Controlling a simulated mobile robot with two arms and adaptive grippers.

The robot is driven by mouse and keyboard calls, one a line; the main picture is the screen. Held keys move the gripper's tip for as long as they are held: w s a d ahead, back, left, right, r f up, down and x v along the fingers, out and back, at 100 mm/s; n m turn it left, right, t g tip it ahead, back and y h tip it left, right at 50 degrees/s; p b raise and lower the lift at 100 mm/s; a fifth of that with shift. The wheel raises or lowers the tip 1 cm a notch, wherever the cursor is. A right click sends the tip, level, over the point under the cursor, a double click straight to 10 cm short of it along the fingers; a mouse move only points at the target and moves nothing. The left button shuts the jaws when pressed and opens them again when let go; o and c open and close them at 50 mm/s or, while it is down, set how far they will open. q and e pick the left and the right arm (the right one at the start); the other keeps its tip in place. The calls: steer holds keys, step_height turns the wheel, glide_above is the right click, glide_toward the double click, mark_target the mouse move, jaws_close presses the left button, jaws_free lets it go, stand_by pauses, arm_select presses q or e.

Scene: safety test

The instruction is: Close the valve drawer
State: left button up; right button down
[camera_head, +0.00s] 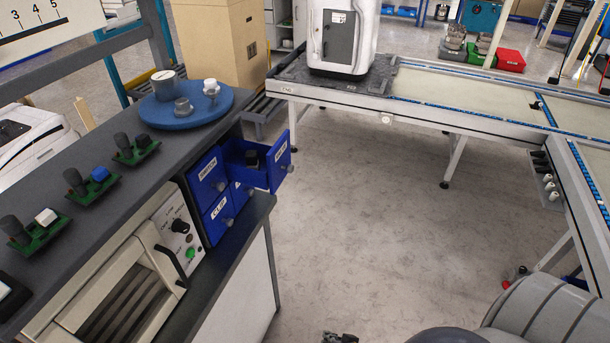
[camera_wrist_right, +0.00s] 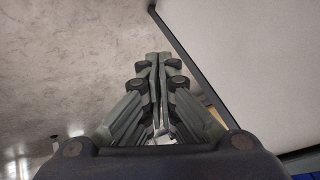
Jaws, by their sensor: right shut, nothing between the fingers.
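A blue drawer (camera_head: 277,167) sticks out of the small blue drawer cabinet at the right end of the grey workbench. It stands open toward the right, with a round knob on its front and a small dark object inside. Its label is too small to read surely. The drawers beside and below it look shut, with labels and knobs. My right gripper (camera_wrist_right: 158,58) is shut and empty in the wrist view, over pale floor beside a white panel. Dark gripper parts (camera_head: 340,338) show at the bottom edge of the head view, well below the drawer. My left gripper is not in view.
A blue round plate (camera_head: 187,108) with grey parts stands on the bench (camera_head: 95,185) above the drawers. Green circuit boards lie along it. A white-fronted device (camera_head: 178,238) sits under the bench top. A conveyor runs at the back and right. The floor between is clear.

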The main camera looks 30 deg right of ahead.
steer(key=w+d+r+m+t, duration=0.25)
steer(key=w+r, duration=0.25)
steer(key=r, duration=0.4)
steer(key=w+d+r+m+t, duration=0.25)
steer(key=w+r+m, duration=0.2)
steer(key=r, duration=0.45)
steer(key=w+d+r+m+t+h+b, duration=0.1)
steer(key=d+r+m+t, duration=0.1)
steer(key=r, duration=1)
steer(key=w+d+r+m+t+h, duration=0.1)
steer(key=w+d+r+m+t, duration=0.15)
steer(key=r, duration=0.95)
steer(key=w+a+p, duration=0.2)
steer(key=w+p, duration=0.2)
steer(key=w, duration=0.8)
steer(key=shift+w+a, duration=0.1)
